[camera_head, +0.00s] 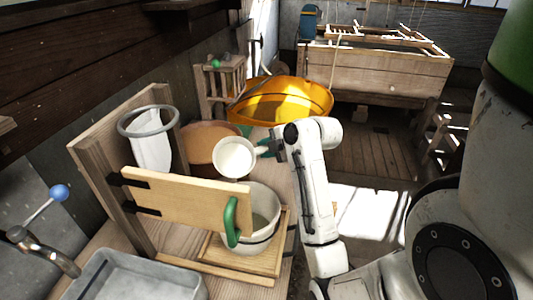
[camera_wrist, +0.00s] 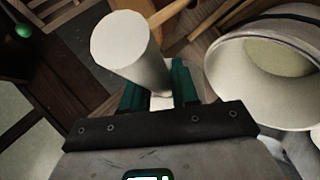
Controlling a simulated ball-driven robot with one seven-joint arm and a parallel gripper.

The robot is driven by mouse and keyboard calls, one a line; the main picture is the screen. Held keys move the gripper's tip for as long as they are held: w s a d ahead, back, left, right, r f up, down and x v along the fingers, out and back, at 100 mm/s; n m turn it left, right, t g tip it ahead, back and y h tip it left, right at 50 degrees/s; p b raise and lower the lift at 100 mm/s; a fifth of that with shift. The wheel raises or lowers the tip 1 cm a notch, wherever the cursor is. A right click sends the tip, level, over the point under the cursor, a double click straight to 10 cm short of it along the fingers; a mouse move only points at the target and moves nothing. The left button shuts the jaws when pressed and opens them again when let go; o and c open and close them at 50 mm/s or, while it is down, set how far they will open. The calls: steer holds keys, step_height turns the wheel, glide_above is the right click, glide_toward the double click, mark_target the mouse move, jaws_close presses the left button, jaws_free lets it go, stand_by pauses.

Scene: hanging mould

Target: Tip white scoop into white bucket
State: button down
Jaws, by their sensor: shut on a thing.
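The white scoop (camera_head: 234,158) is a round cup held in the air. Its pale round face shows in the head view; I cannot tell whether anything is inside. My gripper (camera_head: 268,148) is shut on the scoop's handle at its right. In the wrist view, the white scoop (camera_wrist: 125,55) stands out beyond the green fingers of my gripper (camera_wrist: 157,92). The white bucket (camera_head: 268,236) is below and a little right of the scoop, apart from it. It also shows at the right of the wrist view (camera_wrist: 232,82), with pale greenish contents.
A wooden board (camera_head: 185,203) with a green handle (camera_head: 231,222) stands in front of part of the bucket. A ring with a white cloth bag (camera_head: 152,150) is at left. A brown bowl (camera_head: 205,142) and a yellow tub (camera_head: 285,100) lie behind. A grey basin (camera_head: 130,278) is in front.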

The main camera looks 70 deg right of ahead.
steer(key=shift+s+a+f+n+t+h+b, duration=0.3)
steer(key=shift+t+h+b, duration=0.35)
steer(key=shift+b, duration=1.55)
steer(key=t+h+b, duration=0.1)
steer(key=b, duration=0.2)
steer(key=a+t+b, duration=0.1)
steer(key=b, duration=0.2)
steer(key=shift+s+f+n+h+b, duration=0.2)
steer(key=shift+n+h+b, duration=0.1)
steer(key=shift+n+h, duration=0.1)
steer(key=t+h+b, duration=0.1)
steer(key=b, duration=0.4)
steer(key=s+a+f+n+t+b, duration=0.1)
steer(key=b, duration=0.4)
steer(key=shift+a+t+h, duration=0.1)
steer(key=shift+t+h, duration=0.15)
steer(key=shift+h, duration=0.1)
steer(key=b, duration=0.3)
steer(key=f+n+t+b, duration=0.1)
steer(key=b, duration=0.2)
steer(key=shift+s+a+t+h, duration=0.3)
steer(key=shift+a, duration=0.05)
steer(key=shift+s+a+b, duration=0.1)
steer(key=shift+a+b, duration=0.1)
steer(key=shift+b, duration=0.8)
steer(key=shift+r, duration=0.1)
